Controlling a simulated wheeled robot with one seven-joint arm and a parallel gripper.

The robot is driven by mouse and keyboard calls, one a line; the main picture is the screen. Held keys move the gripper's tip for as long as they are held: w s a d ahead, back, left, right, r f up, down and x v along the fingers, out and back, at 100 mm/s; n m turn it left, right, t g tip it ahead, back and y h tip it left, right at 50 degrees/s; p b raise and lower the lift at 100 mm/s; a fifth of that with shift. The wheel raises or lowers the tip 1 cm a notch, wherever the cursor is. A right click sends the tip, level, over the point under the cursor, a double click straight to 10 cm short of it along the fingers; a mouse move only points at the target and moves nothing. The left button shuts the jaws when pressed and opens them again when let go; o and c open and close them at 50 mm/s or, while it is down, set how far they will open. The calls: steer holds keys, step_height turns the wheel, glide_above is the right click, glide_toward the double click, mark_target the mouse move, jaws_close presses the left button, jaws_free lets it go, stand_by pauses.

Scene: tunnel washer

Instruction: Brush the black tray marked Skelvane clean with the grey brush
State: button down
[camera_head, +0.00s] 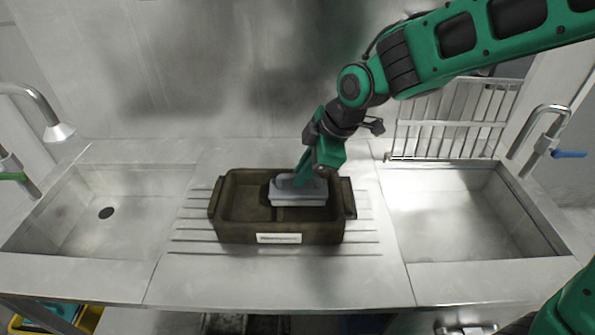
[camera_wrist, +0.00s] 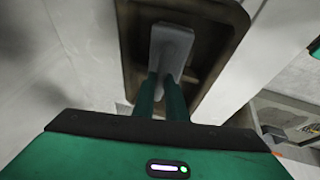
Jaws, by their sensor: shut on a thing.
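A dark brownish tray (camera_head: 230,229) sits on the ribbed drainboard between two sinks. A white label (camera_head: 279,238) is on its front wall; its lettering is too small to read. My gripper (camera_head: 303,180) is shut on the grey brush (camera_head: 298,197), which is inside the tray, right of its middle. In the wrist view the brush (camera_wrist: 171,46) shows between my fingertips (camera_wrist: 161,82), with the tray (camera_wrist: 225,18) around it. Whether the bristles touch the tray floor is hidden. The tray floor looks brownish and stained, with a lighter patch in front of the brush.
A sink basin (camera_head: 104,213) with a tap (camera_head: 57,128) lies on the left. Another empty basin (camera_head: 462,218) with a blue-handled tap (camera_head: 553,140) lies on the right. A wire rack (camera_head: 455,118) stands behind the right basin. The steel back wall is close behind the tray.

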mark_target(281, 175)
steer(key=shift+a, duration=4.45)
steer(key=shift+d, duration=4.25)
steer(key=shift+s+a, duration=0.1)
steer(key=shift+a, duration=1.95)
step_height(281, 175, up, 10)
steer(key=shift+f, duration=0.1)
